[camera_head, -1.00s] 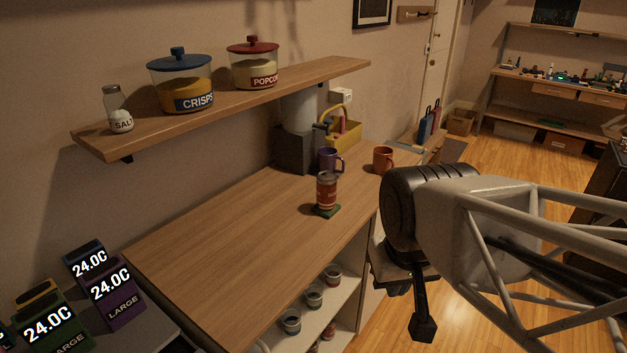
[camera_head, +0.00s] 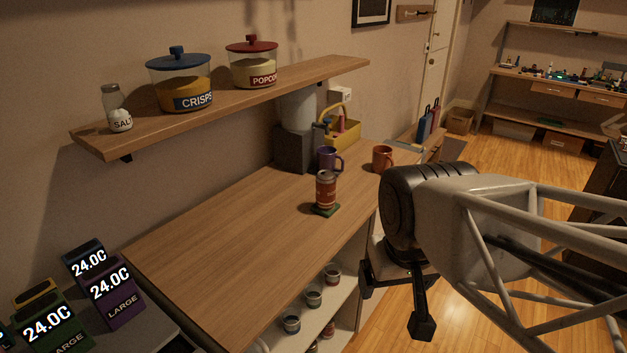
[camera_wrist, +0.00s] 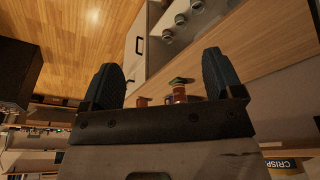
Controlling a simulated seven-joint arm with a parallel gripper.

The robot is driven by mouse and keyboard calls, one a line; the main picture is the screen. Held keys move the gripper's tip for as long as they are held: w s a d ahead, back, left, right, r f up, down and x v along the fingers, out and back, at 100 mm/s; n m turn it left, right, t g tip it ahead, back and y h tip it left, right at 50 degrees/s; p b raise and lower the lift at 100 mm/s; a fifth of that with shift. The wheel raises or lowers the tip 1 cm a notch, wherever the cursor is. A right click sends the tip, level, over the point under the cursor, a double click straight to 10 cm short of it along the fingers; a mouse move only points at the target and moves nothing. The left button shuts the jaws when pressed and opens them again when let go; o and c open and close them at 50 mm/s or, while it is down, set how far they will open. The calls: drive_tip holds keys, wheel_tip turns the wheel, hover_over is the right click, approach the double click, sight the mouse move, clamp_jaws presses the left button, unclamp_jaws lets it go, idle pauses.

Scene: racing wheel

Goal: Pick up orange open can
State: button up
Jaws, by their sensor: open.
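My gripper (camera_head: 394,308) hangs in front of the wooden counter's right side, its jaws apart and empty. In the wrist view its two dark fingers (camera_wrist: 162,68) are spread wide. Several small open cans stand in the cabinet below the counter: one at the back (camera_head: 332,272), one in the middle (camera_head: 313,297) and one in front (camera_head: 291,323). They also show at the top of the wrist view (camera_wrist: 180,19). Reddish cans (camera_head: 328,330) are partly visible on a lower level. Which can is orange is hard to tell. My gripper touches none of them.
A red-brown tumbler (camera_head: 326,190) stands on a green coaster on the counter (camera_head: 220,225). Behind are a purple mug (camera_head: 328,160) and an orange mug (camera_head: 382,158). The wall shelf (camera_head: 240,95) holds jars. The counter's front left is clear.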

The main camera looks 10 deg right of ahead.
drive_tip(key=shift+o, duration=0.9)
drive_tip(key=n+t+h, duration=0.2)
drive_tip(key=n+h, duration=1.2)
drive_tip(key=n, duration=0.5)
hover_over(318, 187)
drive_tip(key=s+d, duration=0.2)
drive_tip(key=s, duration=0.9)
wheel_tip(318, 187, down, 10)
drive_tip(key=w+a+f+n+t, duration=0.1)
drive_tip(key=w+a+n, duration=0.1)
drive_tip(key=w+a+f+n+t, duration=0.1)
drive_tip(key=w+a+f+t, duration=0.1)
drive_tip(key=w, duration=0.1)
drive_tip(key=w+a+f+n+t+h, duration=0.1)
drive_tip(key=w+a+f+n+t, duration=0.1)
drive_tip(key=w, duration=0.1)
drive_tip(key=shift+w+a+f+n, duration=0.1)
drive_tip(key=shift+w+f+n, duration=0.05)
drive_tip(key=shift+f+n, duration=0.15)
drive_tip(key=shift+x, duration=1.35)
